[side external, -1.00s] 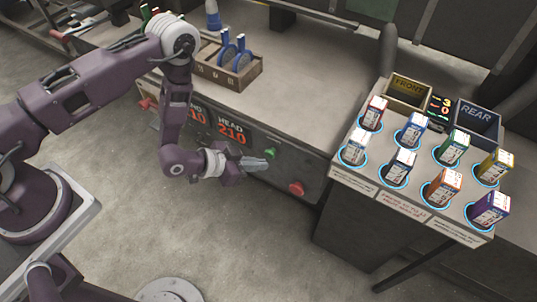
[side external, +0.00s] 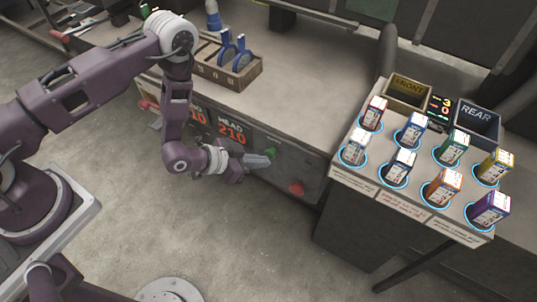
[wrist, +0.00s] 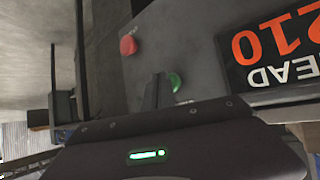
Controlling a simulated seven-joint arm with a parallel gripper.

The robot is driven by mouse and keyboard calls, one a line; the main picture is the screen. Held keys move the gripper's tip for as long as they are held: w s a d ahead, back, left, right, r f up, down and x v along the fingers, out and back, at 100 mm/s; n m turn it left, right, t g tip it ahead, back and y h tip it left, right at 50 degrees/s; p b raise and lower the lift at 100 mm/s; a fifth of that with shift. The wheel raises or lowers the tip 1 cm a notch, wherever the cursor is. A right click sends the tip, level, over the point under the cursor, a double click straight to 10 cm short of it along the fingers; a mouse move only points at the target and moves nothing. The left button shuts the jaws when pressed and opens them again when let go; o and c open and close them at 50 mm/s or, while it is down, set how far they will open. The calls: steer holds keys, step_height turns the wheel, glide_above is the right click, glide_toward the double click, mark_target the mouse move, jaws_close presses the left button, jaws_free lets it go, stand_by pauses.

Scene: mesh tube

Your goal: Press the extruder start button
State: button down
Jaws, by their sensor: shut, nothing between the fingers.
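A green button (side external: 271,153) sits on the dark front panel of the machine, and it also shows in the wrist view (wrist: 174,82). The task's start button is probably this green one; no label on it is readable. My gripper (side external: 267,160) is shut and empty. Its fingertips are right beside the green button in the side view, and contact cannot be told. In the wrist view the shut fingers (wrist: 159,80) point at the panel just left of the green button.
A red button (side external: 297,188) is on the same panel to the right. A HEAD 210 display (side external: 232,132) is to the left. A wooden rack (side external: 240,78) with blue-handled tools stands on the bench. A tray of coloured boxes (side external: 408,207) is at the right.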

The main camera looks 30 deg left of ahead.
steer(key=shift+w, duration=0.8)
stand_by(0.6)
steer(key=shift+s, duration=1.3)
steer(key=s, duration=0.5)
